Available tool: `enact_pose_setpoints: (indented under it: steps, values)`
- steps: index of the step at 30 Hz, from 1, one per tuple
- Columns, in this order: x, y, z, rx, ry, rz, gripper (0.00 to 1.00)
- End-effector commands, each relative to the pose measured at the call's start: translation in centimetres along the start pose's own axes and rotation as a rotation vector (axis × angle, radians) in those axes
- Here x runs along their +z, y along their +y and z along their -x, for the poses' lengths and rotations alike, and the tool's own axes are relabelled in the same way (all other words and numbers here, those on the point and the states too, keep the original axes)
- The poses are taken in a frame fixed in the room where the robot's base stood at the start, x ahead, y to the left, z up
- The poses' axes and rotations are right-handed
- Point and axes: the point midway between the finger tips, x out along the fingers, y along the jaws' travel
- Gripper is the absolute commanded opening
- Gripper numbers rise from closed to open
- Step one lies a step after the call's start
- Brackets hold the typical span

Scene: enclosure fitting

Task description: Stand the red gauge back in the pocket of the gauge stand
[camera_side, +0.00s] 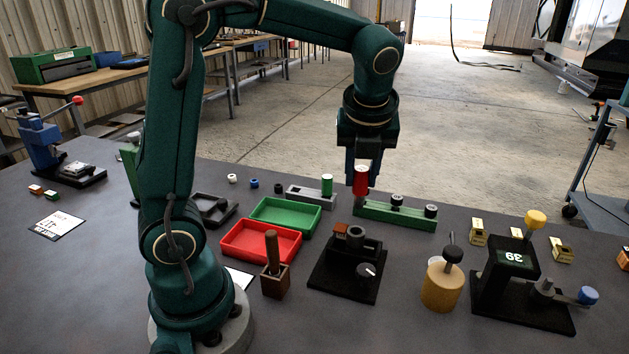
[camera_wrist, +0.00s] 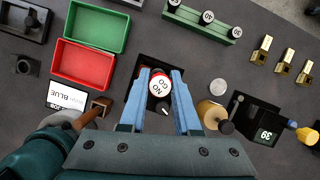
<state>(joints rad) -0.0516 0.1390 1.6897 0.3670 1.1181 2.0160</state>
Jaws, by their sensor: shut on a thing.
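The red gauge (camera_side: 361,182) is between the fingers of my gripper (camera_side: 362,168) and hangs upright in the air. In the wrist view its white top, marked NO GO (camera_wrist: 160,84), shows between the blue fingers of my gripper (camera_wrist: 159,74). The grey gauge stand (camera_side: 306,198) lies on the bench to the left of the held gauge in the side view, with a green gauge (camera_side: 327,184) standing at its right end. Its pocket for the red gauge is not clear to see. In the wrist view, only an edge of the stand shows at the top.
Green (camera_side: 285,214) and red (camera_side: 260,242) trays lie in front of the stand. A black fixture (camera_side: 346,280) is below my gripper in the wrist view. A wooden holder (camera_side: 274,282) stands nearby.

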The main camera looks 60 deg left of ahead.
Motion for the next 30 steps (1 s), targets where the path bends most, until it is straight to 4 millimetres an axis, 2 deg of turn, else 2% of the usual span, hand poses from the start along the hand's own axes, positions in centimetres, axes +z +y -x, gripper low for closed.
enact_pose_setpoints:
  steps: [4,7,10,13,17,21,24,27,30]
  values:
    - [0.1,-0.2,0.1,-0.007,-0.003,-0.019,0.0]
    - [1.1,-0.9,0.3,-0.025,-0.014,-0.028,0.0]
    - [3.5,-0.7,-0.5,-0.017,-0.021,0.009,0.0]
    - [6.5,0.3,-1.8,0.007,-0.026,0.073,0.0]
    - [10.7,3.0,-4.1,0.053,-0.029,0.18,0.0]
    - [14.4,7.0,-6.5,0.108,-0.026,0.302,0.0]
    - [15.9,9.8,-7.9,0.143,-0.021,0.379,0.0]
    - [16.7,12.0,-8.9,0.172,-0.013,0.437,0.0]
    - [16.8,13.3,-9.5,0.192,-0.003,0.468,0.0]
